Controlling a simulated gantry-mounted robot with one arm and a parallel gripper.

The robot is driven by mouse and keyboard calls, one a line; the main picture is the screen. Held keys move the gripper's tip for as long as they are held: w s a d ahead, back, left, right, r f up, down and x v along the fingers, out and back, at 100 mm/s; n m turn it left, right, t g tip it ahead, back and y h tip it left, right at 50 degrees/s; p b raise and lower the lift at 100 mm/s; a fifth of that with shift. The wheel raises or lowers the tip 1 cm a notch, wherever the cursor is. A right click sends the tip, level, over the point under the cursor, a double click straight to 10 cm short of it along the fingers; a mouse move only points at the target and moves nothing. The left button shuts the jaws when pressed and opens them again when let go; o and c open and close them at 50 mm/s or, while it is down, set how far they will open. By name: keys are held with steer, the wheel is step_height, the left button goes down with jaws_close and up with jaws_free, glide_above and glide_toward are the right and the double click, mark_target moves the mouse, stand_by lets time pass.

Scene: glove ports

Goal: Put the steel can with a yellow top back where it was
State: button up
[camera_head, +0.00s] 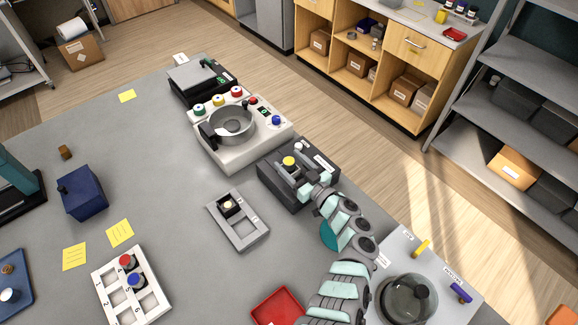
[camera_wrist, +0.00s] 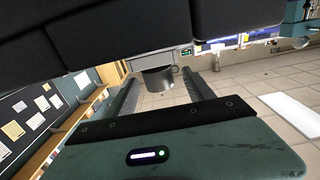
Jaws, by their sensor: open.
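The steel can with a yellow top (camera_head: 289,162) stands at the dark grey block-shaped device (camera_head: 322,166) right of the table's middle. Its yellow top shows in the head view; its lower part is largely hidden by the device and my gripper. My gripper (camera_head: 292,176) is open and reaches in low from the front right, with its fingers close to the can. In the wrist view, a grey cylinder, apparently this can (camera_wrist: 158,80), shows between and beyond the two parted fingers (camera_wrist: 165,92). Its top is not visible there, and I cannot tell whether a finger touches it.
A white numbered rack (camera_head: 155,310) holds a red-topped can (camera_head: 126,261) and a blue-topped can (camera_head: 136,280). A grey plate (camera_head: 250,237) bears a small pale-topped item. A white machine with a bowl (camera_head: 245,150) stands behind. A red tray (camera_head: 277,308) lies near my arm.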

steer(key=shift+w+a+r, duration=0.1)
steer(key=shift+w+a, duration=0.2)
steer(key=shift+w, duration=0.05)
jaws_close()
stand_by(0.5)
